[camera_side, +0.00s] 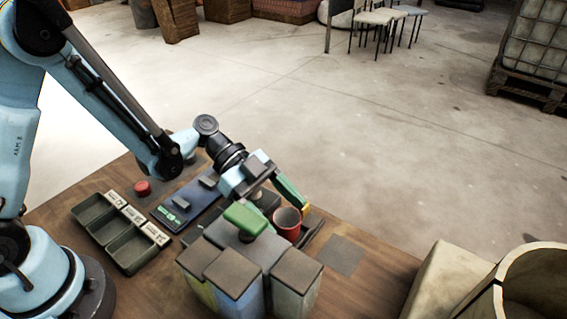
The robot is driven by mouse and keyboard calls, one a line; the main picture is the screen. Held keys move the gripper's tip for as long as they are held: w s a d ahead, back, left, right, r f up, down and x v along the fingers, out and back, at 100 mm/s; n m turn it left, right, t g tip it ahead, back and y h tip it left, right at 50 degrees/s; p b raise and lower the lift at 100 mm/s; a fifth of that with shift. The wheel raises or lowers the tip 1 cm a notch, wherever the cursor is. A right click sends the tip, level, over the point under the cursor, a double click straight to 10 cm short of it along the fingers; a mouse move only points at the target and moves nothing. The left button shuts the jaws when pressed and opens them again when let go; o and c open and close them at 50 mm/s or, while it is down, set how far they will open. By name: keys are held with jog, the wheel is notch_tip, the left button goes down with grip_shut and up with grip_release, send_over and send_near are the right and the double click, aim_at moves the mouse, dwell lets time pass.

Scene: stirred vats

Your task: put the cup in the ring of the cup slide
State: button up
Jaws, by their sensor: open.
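The cup (288,224) is red with a grey inside and stands upright near the middle of the work table. My gripper (287,217) is open, its green fingers on either side of the cup's upper part. From this angle I cannot tell whether either finger touches the cup. A dark, low rail-like part (314,236) shows just right of the cup and may belong to the cup slide. The ring is not clearly visible; the cup's base is partly hidden, so I cannot tell whether it sits in a ring.
Tall boxes with brown lids (297,269) stand close in front of the cup. A blue panel (171,212), labelled dark bins (134,250) and a small red cylinder (142,188) are to the left. A flat grey square (340,255) lies right of the cup; the table beyond is clear.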

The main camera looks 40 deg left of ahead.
jog(key=shift+r, duration=0.2)
jog(key=s+a+r+n+t+y, duration=0.2)
jog(key=a+n+y, duration=0.4)
jog(key=a+n, duration=0.3)
jog(key=s+a+r+n+t+y, duration=0.2)
jog(key=a+r+n+t+y, duration=0.3)
jog(key=a+n, duration=0.4)
jog(key=shift+s+a+r+t+y, duration=0.15)
jog(key=shift+a+r+t+y, duration=0.15)
jog(key=shift+a+r+y, duration=0.35)
jog(key=shift+d+r, duration=0.15)
jog(key=shift+r, duration=0.1)
